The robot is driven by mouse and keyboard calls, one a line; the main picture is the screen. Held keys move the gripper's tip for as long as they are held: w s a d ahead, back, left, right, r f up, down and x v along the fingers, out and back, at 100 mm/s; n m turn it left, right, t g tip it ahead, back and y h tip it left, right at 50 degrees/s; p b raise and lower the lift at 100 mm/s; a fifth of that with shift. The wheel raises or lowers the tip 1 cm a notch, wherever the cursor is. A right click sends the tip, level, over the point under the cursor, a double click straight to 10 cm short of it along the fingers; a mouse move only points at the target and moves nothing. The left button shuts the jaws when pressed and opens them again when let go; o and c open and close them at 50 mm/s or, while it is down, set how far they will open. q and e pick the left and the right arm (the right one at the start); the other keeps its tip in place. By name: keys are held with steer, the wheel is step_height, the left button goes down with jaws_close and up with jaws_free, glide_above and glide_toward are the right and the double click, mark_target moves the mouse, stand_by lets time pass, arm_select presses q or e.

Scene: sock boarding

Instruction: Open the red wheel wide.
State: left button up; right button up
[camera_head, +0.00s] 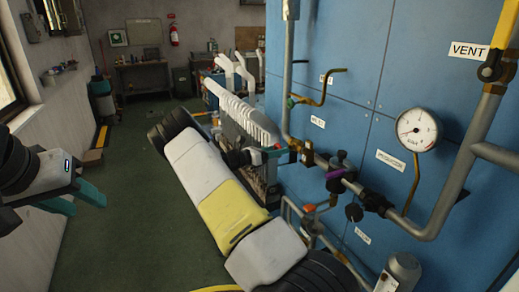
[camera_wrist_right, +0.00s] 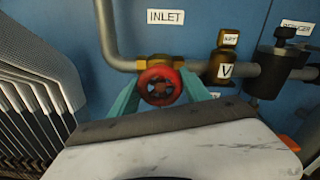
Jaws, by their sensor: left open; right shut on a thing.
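The red wheel (camera_wrist_right: 160,86) is a small round handwheel on a brass valve body in the right wrist view, below the INLET label (camera_wrist_right: 172,16). My right gripper (camera_wrist_right: 160,92) has its teal fingers on either side of the wheel's rim and is shut on it. In the head view my right gripper (camera_head: 284,149) reaches the pipe at the blue panel; my arm and the gripper mostly hide the wheel there. My left gripper (camera_head: 87,195) is open and empty at the far left, away from the panel.
The blue panel (camera_head: 375,55) carries grey pipes, a round pressure gauge (camera_head: 416,129), a black valve (camera_head: 340,165) and a VENT label (camera_head: 468,50). A rack of white sock forms (camera_head: 247,115) stands left of my right gripper.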

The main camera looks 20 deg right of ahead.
steer(key=n, duration=0.6)
steer(key=shift+f+n, duration=0.15)
steer(key=shift+n, duration=0.15)
steer(key=n, duration=0.6)
steer(key=shift+a, duration=0.1)
stand_by(0.3)
steer(key=o, duration=1.4)
steer(key=a, duration=0.7)
steer(key=shift+s+a, duration=0.25)
steer(key=shift+a, duration=0.1)
